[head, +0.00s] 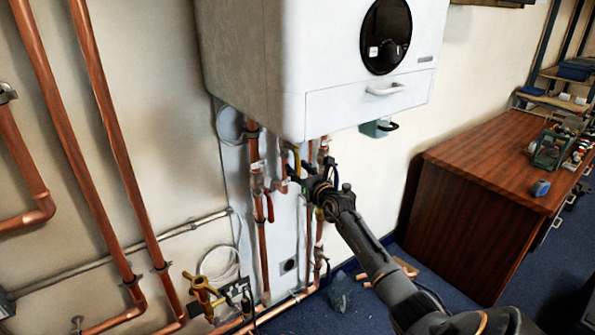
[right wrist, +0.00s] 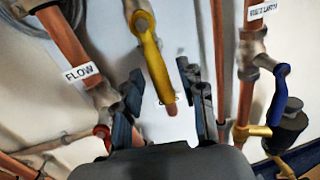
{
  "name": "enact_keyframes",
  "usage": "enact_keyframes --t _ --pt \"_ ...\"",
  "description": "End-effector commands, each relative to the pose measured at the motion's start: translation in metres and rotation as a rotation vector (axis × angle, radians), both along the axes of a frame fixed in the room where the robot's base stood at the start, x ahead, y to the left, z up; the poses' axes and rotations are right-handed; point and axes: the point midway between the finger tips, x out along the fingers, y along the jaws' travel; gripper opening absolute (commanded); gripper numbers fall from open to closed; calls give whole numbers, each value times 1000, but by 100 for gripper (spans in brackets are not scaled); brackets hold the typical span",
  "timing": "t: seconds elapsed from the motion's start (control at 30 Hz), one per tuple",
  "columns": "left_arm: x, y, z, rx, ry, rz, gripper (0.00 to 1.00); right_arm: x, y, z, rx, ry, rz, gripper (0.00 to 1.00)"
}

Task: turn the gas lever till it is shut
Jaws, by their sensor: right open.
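The yellow gas lever (right wrist: 150,60) hangs from its valve at the top of the right wrist view and points down, roughly along its copper pipe. It partly covers a white label on that pipe. My right gripper (right wrist: 164,97) is open, with one dark finger on each side of the lever and a visible gap to both. In the head view the yellow lever (head: 297,160) shows small under the white boiler, and my right gripper (head: 307,182) is in front of the pipes there. My left gripper is in neither view.
A pipe labelled FLOW (right wrist: 82,73) is close to the left finger. A blue lever (right wrist: 279,92) and its pipe are at the right. The boiler (head: 330,65) hangs above my gripper. A wooden desk (head: 480,185) stands at the right.

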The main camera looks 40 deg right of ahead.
Motion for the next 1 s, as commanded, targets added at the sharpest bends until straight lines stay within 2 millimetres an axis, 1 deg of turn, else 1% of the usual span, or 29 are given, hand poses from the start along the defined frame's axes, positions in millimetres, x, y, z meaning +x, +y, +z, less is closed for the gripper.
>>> enact_keyframes --t 0.13,0.43,0.47,0.5,0.57,0.6,0.63,1.0 --pt "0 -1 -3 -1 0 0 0 8 -3 0 0 0 -2 40" --pt "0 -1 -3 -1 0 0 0 9 -4 1 0 0 -2 40" --pt "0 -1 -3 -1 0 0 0 9 -4 1 0 0 -2 34" --pt "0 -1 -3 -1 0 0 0 9 -4 1 0 0 -2 26" --pt "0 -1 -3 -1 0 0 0 9 -4 0 0 0 -2 14" --pt "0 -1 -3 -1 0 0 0 9 -4 0 0 0 -2 6" --pt "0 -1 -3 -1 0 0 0 9 -4 0 0 0 -2 0" --pt "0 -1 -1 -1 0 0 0 9 -3 1 9 0 -1 0"
